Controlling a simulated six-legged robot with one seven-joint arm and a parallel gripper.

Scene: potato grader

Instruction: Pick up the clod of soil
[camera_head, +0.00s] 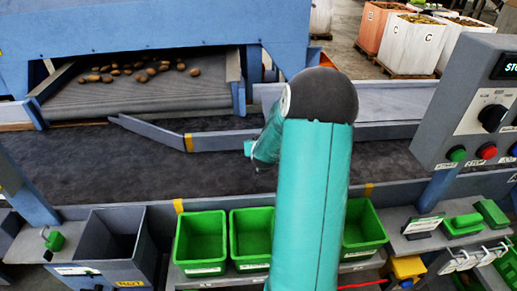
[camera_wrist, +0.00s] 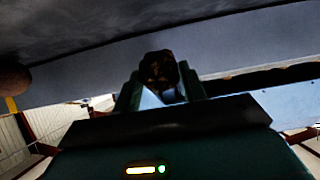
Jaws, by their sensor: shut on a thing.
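The clod of soil (camera_wrist: 160,68) is a dark brown, rough lump in the wrist view. My gripper (camera_wrist: 161,92) is shut on it, with one teal finger on each side. The clod stands out past the fingertips, in front of a grey wall or rail. In the head view my arm crosses the middle of the picture, and its far end hangs over the dark belt. I cannot make out the clod there.
The dark belt (camera_head: 90,160) runs across below a blue machine (camera_head: 150,25); several potatoes (camera_head: 150,71) lie on its roller bed. A grey deflector bar (camera_head: 220,140) crosses the belt. Green bins (camera_head: 201,239), a grey chute box (camera_head: 110,240) and a control box (camera_head: 470,110) line the near side.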

